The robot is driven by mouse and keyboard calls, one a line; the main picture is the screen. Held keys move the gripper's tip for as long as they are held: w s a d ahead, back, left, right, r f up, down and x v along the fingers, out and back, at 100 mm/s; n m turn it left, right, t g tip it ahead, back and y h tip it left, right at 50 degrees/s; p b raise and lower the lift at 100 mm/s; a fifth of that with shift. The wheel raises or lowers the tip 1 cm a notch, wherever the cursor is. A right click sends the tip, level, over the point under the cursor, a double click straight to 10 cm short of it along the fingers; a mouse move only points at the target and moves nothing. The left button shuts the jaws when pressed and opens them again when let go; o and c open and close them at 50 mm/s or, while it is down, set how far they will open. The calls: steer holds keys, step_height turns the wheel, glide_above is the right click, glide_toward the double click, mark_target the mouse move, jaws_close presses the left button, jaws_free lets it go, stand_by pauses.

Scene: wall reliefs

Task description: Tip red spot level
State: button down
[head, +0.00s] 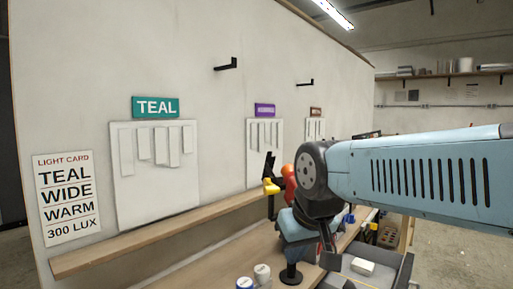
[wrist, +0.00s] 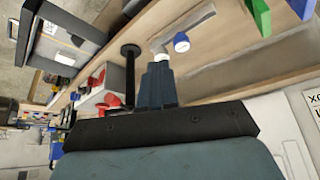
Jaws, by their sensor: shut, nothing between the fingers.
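A red rounded part (head: 289,176), perhaps the red spot, shows in the head view beside a yellow part (head: 271,187) and a black upright. My arm hides much of it, so its tilt cannot be told. Red pieces (wrist: 97,80) also show in the wrist view, left of a black post; I cannot tell if they are the same thing. My gripper (wrist: 158,63) is shut and empty, reaching over the bench near the post with a round black base (head: 291,275). In the head view my arm's own links largely hide the gripper.
Pale reliefs (head: 155,165) hang on the wall under a teal sign (head: 156,107), with a light card (head: 68,198) at left. A wooden ledge (head: 150,240) runs below. Small jars (head: 262,272) stand on the bench. A grey tray (head: 372,268) is at lower right.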

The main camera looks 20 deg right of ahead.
steer(key=w+d+r+n+g, duration=0.1)
steer(key=w+d+r+n, duration=0.3)
steer(key=w+r+n, duration=0.85)
steer(key=w+d+r+n+g, duration=0.25)
steer(key=w+r+n, duration=0.45)
steer(key=w+r, duration=0.9)
steer(key=shift+t, duration=0.35)
steer(key=x, duration=1.2)
steer(key=shift+s+f, duration=0.1)
steer(key=shift+f, duration=0.35)
steer(key=shift+w+a+f+g, duration=0.1)
steer(key=shift+w+f+g, duration=0.7)
steer(key=shift+w, duration=0.4)
